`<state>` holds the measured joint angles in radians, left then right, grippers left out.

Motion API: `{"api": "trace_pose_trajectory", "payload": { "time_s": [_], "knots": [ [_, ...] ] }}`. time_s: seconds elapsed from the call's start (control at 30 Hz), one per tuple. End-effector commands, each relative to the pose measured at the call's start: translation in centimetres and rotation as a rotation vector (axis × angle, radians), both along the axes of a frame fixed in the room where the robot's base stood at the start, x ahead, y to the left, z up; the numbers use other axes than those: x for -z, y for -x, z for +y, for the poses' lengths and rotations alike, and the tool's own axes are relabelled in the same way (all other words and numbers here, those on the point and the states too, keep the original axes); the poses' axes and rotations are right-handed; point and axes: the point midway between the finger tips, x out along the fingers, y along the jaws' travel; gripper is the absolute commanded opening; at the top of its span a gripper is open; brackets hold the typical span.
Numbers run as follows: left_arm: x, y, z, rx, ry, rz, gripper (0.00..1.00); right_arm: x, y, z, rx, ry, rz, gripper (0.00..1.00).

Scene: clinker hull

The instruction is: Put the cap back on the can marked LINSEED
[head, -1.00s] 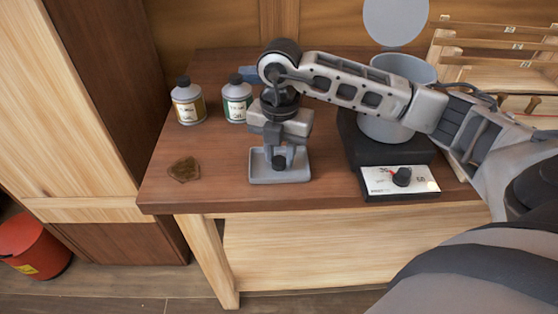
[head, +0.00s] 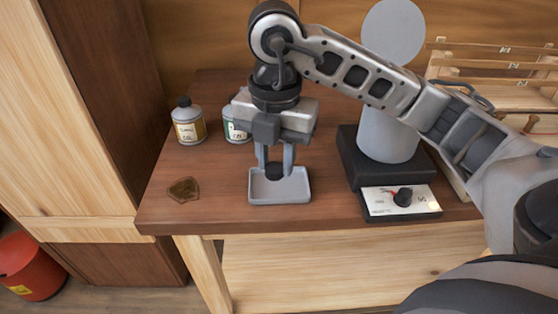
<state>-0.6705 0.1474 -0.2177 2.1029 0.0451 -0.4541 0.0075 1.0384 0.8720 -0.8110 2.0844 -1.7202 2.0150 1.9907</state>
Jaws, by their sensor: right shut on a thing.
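My right gripper (head: 275,168) points down, shut on a small black cap (head: 274,173). The cap appears just above the shallow grey tray (head: 279,201). A can with a yellow label (head: 189,132) stands at the back left with a black cap on it. A second can with a green-and-white label (head: 236,132) stands to its right. My right gripper hides its top and right side. The label words are too small to read, so I cannot tell which can is marked LINSEED. My left gripper is not in view.
A brown patch (head: 183,190) lies front left on the table (head: 220,215). A wooden rack is at the back right. Bare table lies between patch and tray.

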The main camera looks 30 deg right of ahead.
Motion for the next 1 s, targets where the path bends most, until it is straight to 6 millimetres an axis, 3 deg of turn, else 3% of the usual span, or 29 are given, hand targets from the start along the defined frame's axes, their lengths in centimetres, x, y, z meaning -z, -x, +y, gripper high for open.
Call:
{"api": "trace_pose_trajectory", "payload": {
  "time_s": [0.2,0.4,1.0],
  "knots": [
    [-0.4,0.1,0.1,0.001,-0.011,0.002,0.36,-2.2,3.8,3.2,-0.007,0.001,-0.001,0.07],
    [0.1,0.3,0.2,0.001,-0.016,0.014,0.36,-3.1,5.5,4.6,-0.003,0.000,0.002,0.07],
    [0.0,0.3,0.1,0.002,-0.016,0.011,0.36,-3.2,5.9,4.9,-0.038,-0.001,0.004,0.07]
  ]
}}
